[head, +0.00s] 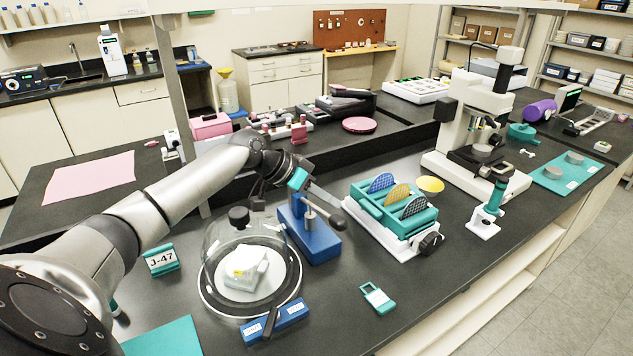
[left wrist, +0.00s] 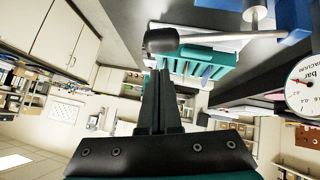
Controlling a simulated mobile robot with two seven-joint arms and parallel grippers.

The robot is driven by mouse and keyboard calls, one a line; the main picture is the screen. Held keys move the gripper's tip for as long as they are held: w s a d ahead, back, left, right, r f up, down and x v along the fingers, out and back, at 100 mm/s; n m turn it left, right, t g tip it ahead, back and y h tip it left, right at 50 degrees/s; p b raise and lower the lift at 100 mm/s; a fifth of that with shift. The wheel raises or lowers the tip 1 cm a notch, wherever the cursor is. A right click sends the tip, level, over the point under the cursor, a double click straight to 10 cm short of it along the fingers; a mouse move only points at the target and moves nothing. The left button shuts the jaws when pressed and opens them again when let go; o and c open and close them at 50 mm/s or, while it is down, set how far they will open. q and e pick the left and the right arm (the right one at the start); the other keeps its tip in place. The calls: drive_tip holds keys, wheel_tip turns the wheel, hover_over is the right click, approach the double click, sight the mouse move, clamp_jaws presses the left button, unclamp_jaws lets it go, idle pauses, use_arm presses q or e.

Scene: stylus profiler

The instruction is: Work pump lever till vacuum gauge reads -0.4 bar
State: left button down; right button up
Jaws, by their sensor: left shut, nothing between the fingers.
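The blue vacuum pump (head: 318,243) stands on the black bench right of a glass bell jar (head: 225,240). Its lever with a dark knob (head: 337,222) slopes out to the right; the knob (left wrist: 162,41) and rod also show in the left wrist view. My left gripper (head: 338,204) is above the pump, its fingers shut and empty. In the left wrist view its fingertips (left wrist: 160,72) point at the knob; I cannot tell whether they touch. The gauge (left wrist: 305,85) is cut off at the right edge, with a red needle; I cannot read its value surely.
A blue valve block (head: 274,322) with a black handle sits before the bell jar. A teal wafer rack (head: 395,212) stands right of the pump. A J-47 sign (head: 161,259) and a teal tag (head: 377,298) are on the bench. The front right bench is mostly clear.

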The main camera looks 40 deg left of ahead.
use_arm(q)
drive_tip(key=shift+s+d+f, duration=0.1)
drive_tip(key=shift+d+f, duration=0.05)
drive_tip(key=shift+f, duration=0.4)
drive_tip(key=shift+s+d+f, duration=0.1)
drive_tip(key=shift+f, duration=0.45)
